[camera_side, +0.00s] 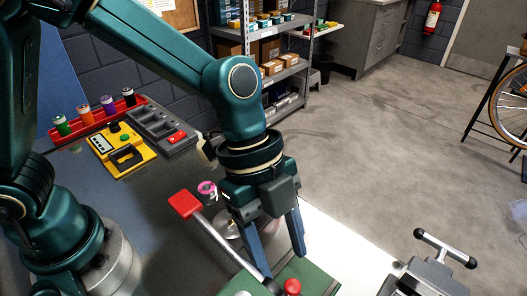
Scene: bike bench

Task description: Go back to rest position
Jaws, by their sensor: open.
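My gripper (279,243) is in the middle of the picture, pointing down, with its two blue-grey fingers apart. Nothing shows between the fingers. It hangs above the front part of the bench (110,225). A lever with a red square handle (185,204) runs down to the right, to the left of and partly beside the fingers. A green block with a red knob (292,287) lies below the fingertips. A small pink ring-shaped item (207,188) is just left of the gripper.
A red rack (88,121) holds several coloured bottles at the back left. A grey vise with a T-bar (445,248) stands at lower right. Shelves (275,70) and open floor lie beyond.

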